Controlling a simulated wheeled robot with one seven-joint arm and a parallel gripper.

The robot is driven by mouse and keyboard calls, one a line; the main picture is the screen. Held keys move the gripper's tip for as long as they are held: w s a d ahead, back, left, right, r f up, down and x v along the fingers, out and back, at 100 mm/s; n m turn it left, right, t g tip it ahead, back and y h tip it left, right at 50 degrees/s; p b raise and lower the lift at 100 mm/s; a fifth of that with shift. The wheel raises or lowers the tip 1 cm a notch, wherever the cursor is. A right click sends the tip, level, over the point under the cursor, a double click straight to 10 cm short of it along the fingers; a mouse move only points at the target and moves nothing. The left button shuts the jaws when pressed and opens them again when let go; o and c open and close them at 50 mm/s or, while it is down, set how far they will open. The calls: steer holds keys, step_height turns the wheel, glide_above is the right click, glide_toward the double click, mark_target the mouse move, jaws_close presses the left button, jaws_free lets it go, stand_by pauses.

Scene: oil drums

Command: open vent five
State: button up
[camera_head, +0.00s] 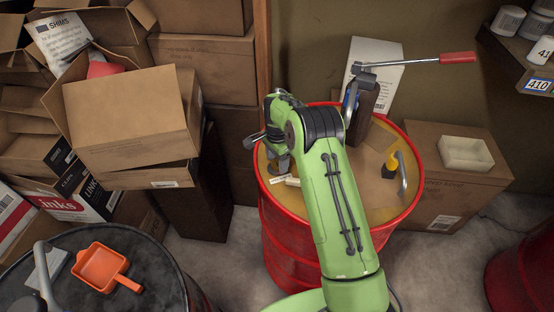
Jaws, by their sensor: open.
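A red oil drum (290,245) with a tan top stands in the middle. My green arm reaches over it from the bottom and hides much of its top. My gripper (281,163) is open, over the left part of the drum top; its fingertips are small and partly hidden by my own wrist. A yellow and black fitting (390,167) with a curved grey pipe (403,175) stands on the right part of the top. White strips (280,181) lie below my gripper. No label reading five shows, so I cannot tell which part is vent five.
A red-handled crank tool (458,57) juts out above the drum's back, by a dark upright block (361,108) and a white box (377,58). Cardboard boxes (128,118) crowd the left. A black drum (150,275) bears an orange scoop (101,267). A shelf (515,62) is upper right.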

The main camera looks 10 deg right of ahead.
steer(key=shift+c, duration=0.3)
steer(key=c, duration=1)
steer(key=n, duration=0.4)
steer(key=shift+w+n+b, duration=0.1)
steer(key=shift+n+b, duration=0.25)
steer(key=shift+n, duration=0.05)
steer(key=n, duration=0.4)
steer(key=shift+a+n, duration=0.1)
steer(key=shift+n, duration=0.2)
steer(key=n, duration=0.4)
steer(key=shift+b, duration=0.3)
steer(key=shift+a+r+n, duration=0.1)
steer(key=shift+n, duration=2.3)
